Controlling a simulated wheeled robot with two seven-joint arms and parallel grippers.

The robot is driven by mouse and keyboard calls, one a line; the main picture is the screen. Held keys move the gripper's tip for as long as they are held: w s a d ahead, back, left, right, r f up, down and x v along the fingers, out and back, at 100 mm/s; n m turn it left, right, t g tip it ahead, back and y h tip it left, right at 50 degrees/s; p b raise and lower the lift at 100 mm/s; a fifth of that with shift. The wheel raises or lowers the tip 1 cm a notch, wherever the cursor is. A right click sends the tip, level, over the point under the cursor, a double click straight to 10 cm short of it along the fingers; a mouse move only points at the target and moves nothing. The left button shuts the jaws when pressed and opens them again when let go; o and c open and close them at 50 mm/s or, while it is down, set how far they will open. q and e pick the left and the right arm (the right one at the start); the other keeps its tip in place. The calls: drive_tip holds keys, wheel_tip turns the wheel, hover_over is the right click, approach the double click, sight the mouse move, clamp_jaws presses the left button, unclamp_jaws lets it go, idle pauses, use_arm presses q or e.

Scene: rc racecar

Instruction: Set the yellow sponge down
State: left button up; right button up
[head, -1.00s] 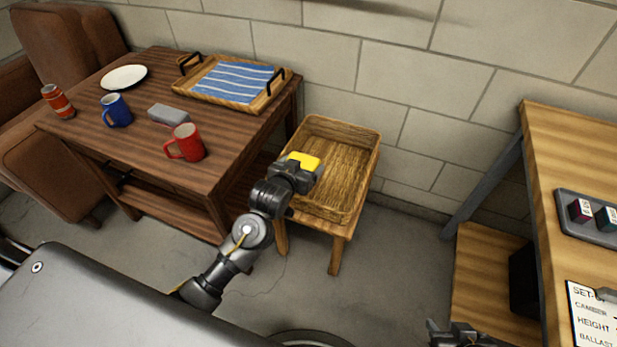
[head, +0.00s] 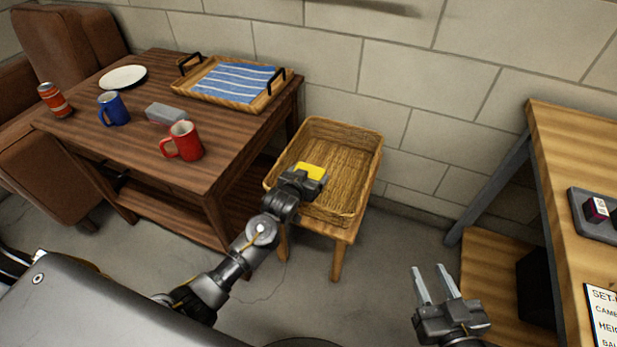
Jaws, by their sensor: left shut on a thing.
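The yellow sponge (head: 310,171) shows at the fingers of my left gripper (head: 306,178), which is shut on it. Sponge and gripper are over the left part of a wicker basket (head: 362,165). The gripper hides the sponge's lower side, so I cannot tell whether it touches the basket floor. The basket stands on a small wooden stool (head: 339,238). My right gripper (head: 434,283) is open and empty, in front of the workbench at the lower right.
A dark wood table (head: 128,147) at the left holds a red mug (head: 184,141), a blue mug (head: 113,108), a can (head: 54,99), a grey block (head: 165,113), a white plate (head: 123,77) and a tray (head: 262,104). A workbench (head: 570,150) stands at the right.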

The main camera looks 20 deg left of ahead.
drive_tip(key=shift+r, duration=0.15)
use_arm(q)
drive_tip(key=shift+f, duration=0.1)
drive_tip(key=shift+f, duration=0.5)
use_arm(e)
drive_tip(key=shift+a+r, duration=0.15)
drive_tip(key=shift+a, duration=0.05)
drive_tip(key=shift+r+t, duration=0.1)
drive_tip(key=shift+t, duration=0.2)
use_arm(q)
drive_tip(key=o, duration=0.9)
drive_tip(key=shift+s+f, duration=0.1)
drive_tip(key=shift+f, duration=0.1)
use_arm(e)
drive_tip(key=shift+y, duration=0.3)
